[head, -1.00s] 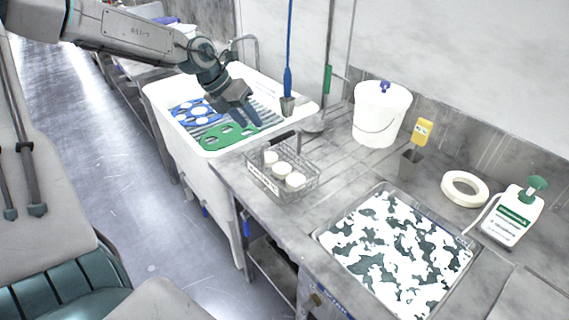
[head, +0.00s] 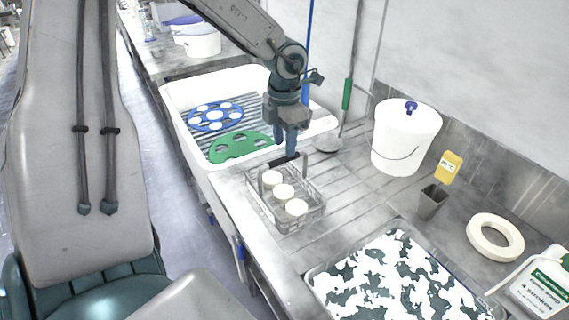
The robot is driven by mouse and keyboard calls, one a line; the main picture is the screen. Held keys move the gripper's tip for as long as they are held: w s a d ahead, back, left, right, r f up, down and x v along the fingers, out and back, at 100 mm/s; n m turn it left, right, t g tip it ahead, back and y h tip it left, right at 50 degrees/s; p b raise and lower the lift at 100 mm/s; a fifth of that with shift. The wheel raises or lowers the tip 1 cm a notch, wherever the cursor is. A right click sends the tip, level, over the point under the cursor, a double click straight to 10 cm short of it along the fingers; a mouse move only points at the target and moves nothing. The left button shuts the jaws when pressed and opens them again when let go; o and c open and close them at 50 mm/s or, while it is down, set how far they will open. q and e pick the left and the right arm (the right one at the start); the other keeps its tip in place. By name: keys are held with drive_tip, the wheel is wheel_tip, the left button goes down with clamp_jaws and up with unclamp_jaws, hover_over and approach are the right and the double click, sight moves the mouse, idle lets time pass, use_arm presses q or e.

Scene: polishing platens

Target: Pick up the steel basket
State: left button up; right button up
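The steel basket (head: 290,217) is a wire basket with a dark handle bar (head: 284,160) at its back side. It stands on the steel counter and holds several white round pieces (head: 284,192). My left gripper (head: 291,152) points straight down at the handle bar, right over the basket's back edge. Its fingers overlap the bar in the picture and are seen nearly edge-on, so I cannot tell whether they are closed on it. My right gripper is not in view.
A white sink (head: 180,90) left of the basket holds a blue disc (head: 216,127) and a green disc (head: 226,152). A white bucket (head: 403,135) stands behind right. A tray (head: 312,271) with a black-and-white sheet lies in front. Ribbed counter between is free.

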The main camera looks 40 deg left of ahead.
sight(283, 159)
use_arm(q)
drive_tip(key=shift+w+f, duration=0.2)
drive_tip(key=shift+f, duration=0.65)
drive_tip(key=f, duration=0.4)
drive_tip(key=shift+s+f+b, duration=0.15)
drive_tip(key=shift+s+b, duration=0.15)
drive_tip(key=shift+s, duration=0.05)
drive_tip(key=shift+w+a+f, duration=0.1)
drive_tip(key=shift+w+f, duration=0.05)
drive_tip(key=shift+w, duration=0.05)
drive_tip(key=shift+s, duration=0.15)
drive_tip(key=c, duration=0.8)
clamp_jaws()
